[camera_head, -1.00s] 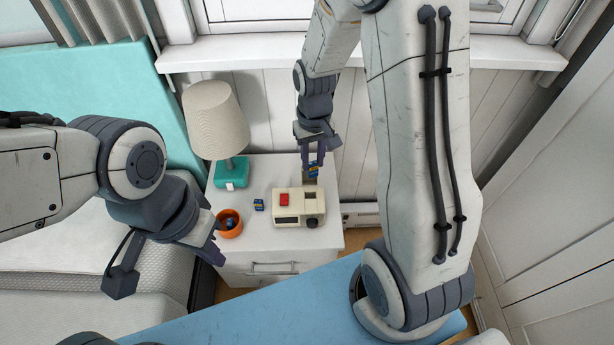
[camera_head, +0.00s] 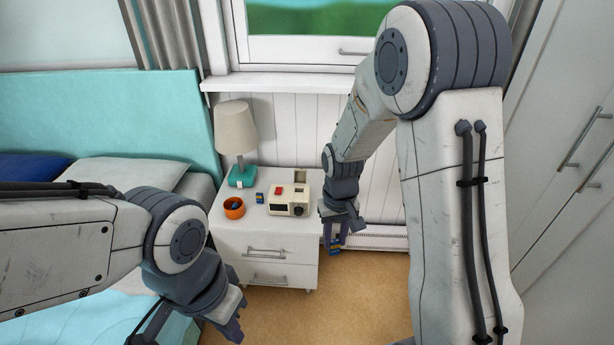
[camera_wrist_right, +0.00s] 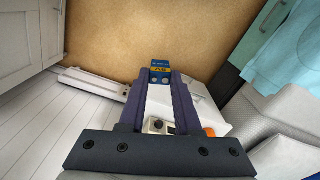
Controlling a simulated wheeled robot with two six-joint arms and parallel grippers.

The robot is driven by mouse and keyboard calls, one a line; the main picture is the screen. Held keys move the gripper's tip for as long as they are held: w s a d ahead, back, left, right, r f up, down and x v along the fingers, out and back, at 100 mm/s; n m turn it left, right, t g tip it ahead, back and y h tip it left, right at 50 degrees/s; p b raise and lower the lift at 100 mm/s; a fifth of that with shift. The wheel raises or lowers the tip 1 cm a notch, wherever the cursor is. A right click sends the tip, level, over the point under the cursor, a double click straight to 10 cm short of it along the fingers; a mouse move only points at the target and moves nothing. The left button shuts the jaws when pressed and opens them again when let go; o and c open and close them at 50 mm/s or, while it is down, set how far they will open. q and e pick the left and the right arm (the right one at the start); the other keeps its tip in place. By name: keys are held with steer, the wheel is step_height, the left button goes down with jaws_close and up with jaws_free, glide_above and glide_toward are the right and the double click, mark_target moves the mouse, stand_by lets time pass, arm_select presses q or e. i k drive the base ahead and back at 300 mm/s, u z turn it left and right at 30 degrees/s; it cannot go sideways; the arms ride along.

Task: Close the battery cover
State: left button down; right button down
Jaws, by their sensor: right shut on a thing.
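A cream device (camera_head: 289,205) with a red button and a dark dial stands on the nightstand. A tan flap (camera_head: 300,175), apparently its battery cover, stands raised at its back; the compartment's inside is too small to make out. My right gripper (camera_head: 337,240) is to the right of the nightstand, pointing down, apart from the device. It is shut on a blue-and-yellow battery (camera_head: 336,249), which also shows between the fingertips in the right wrist view (camera_wrist_right: 160,72). My left gripper (camera_head: 230,318) is low at the left, in front of the nightstand, with nothing visible in it; its finger gap is unclear.
Another blue-and-yellow battery (camera_head: 259,197) lies left of the device on the nightstand (camera_head: 245,225). An orange bowl (camera_head: 234,209) holds something blue. A lamp (camera_head: 237,135) stands at the back left. The bed is left; the floor (camera_head: 370,290) in front is clear.

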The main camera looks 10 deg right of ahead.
mark_target(301, 175)
steer(key=z, duration=0.75)
steer(key=i, duration=1.55)
steer(key=u, duration=0.75)
